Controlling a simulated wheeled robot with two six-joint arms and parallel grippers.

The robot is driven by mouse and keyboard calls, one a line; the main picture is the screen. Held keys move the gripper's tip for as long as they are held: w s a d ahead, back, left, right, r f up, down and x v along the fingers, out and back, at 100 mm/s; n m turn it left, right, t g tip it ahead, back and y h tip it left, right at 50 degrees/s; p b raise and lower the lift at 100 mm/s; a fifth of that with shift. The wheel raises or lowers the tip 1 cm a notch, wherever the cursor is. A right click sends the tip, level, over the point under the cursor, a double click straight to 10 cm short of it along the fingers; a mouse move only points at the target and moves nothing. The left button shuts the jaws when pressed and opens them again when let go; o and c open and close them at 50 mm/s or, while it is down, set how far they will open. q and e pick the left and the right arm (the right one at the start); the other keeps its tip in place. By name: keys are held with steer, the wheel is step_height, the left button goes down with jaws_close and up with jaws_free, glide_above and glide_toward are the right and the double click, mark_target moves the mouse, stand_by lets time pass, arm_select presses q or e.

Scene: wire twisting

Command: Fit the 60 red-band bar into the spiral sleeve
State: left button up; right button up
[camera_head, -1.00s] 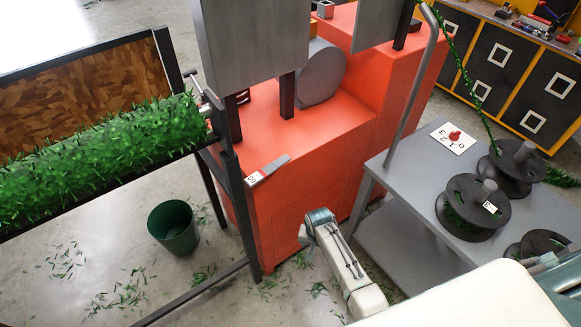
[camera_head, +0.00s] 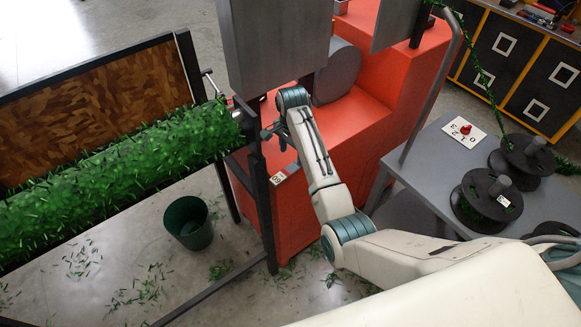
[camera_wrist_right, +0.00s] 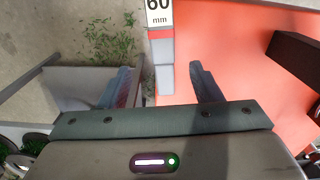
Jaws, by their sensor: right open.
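The 60 red-band bar (camera_wrist_right: 161,50) lies on the orange machine near its front edge. In the right wrist view its white "60 mm" label, red band and grey stepped body show between my fingers. In the head view its label (camera_head: 278,178) shows just below my right gripper (camera_head: 279,143). My right gripper also shows in the right wrist view (camera_wrist_right: 160,72), open, with one finger on each side of the bar's grey end. I cannot tell whether they touch it. My left gripper is not in view. I cannot make out the spiral sleeve.
The orange machine (camera_head: 355,122) carries grey panels and dark posts. A green bristle roll (camera_head: 120,168) in a dark frame stands left of it. A green bin (camera_head: 188,222) stands below. A grey table (camera_head: 432,165) with black spools (camera_head: 483,203) and a dial is at right.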

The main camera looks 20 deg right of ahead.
mark_target(291, 168)
steer(key=shift+f, duration=0.65)
steer(key=shift+f+p, duration=0.3)
steer(key=shift+p, duration=0.2)
step_height(291, 168, down, 3)
steer(key=shift+w+a+f+p, duration=0.1)
steer(key=shift+a+f+p, duration=0.1)
steer(key=shift+p, duration=0.65)
steer(key=shift+d+f, duration=0.1)
steer(key=shift+f, duration=0.5)
jaws_close()
